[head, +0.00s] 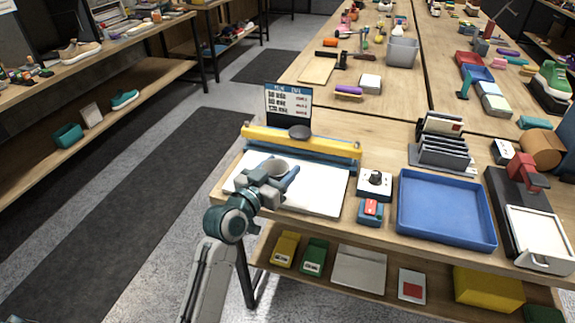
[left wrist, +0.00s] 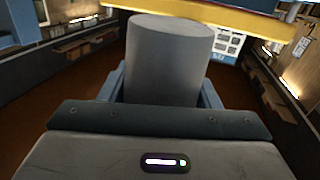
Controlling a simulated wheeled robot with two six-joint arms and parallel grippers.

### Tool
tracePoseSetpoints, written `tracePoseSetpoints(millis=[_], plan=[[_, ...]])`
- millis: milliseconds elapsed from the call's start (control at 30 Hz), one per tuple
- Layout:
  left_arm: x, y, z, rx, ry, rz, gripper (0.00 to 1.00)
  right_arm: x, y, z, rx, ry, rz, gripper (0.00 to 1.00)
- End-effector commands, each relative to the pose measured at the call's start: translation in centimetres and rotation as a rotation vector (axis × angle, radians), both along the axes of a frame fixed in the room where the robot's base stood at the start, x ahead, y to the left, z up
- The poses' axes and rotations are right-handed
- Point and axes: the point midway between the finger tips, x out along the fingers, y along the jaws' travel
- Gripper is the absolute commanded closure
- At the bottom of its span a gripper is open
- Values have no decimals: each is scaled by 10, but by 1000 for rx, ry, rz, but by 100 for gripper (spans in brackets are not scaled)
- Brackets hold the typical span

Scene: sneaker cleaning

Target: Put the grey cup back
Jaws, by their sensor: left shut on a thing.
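The grey cup (head: 277,165) is in my left gripper (head: 275,178), over the white board (head: 325,196) at the table's left end. In the left wrist view the grey cup (left wrist: 168,62) is a plain cylinder between the blue fingers, and its lower part is hidden by my gripper. A yellow bar (head: 335,147) with blue below stands just behind the board. A dark grey round piece (head: 299,131) sits at the middle of the bar. My right gripper is in neither view.
A sign (head: 288,103) stands behind the bar. Right of the board are a white dial box (head: 375,183), a small blue and red box (head: 371,210), a blue tray (head: 446,241) and a grey file rack (head: 443,157). Several boxes fill the shelf below.

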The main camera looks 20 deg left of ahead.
Motion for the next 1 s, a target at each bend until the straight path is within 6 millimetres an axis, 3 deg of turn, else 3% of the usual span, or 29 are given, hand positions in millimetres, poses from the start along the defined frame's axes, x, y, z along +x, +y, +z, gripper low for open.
tracePoseSetpoints(millis=[133,400,633,1000], plan=[[33,-2,-1,0,0,1,69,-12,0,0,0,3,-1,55],[59,-5,-4,0,-1,1,69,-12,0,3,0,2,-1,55],[57,-4,-39,0,1,1,69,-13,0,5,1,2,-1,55],[57,-4,-43,1,-1,1,69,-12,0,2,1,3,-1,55]])
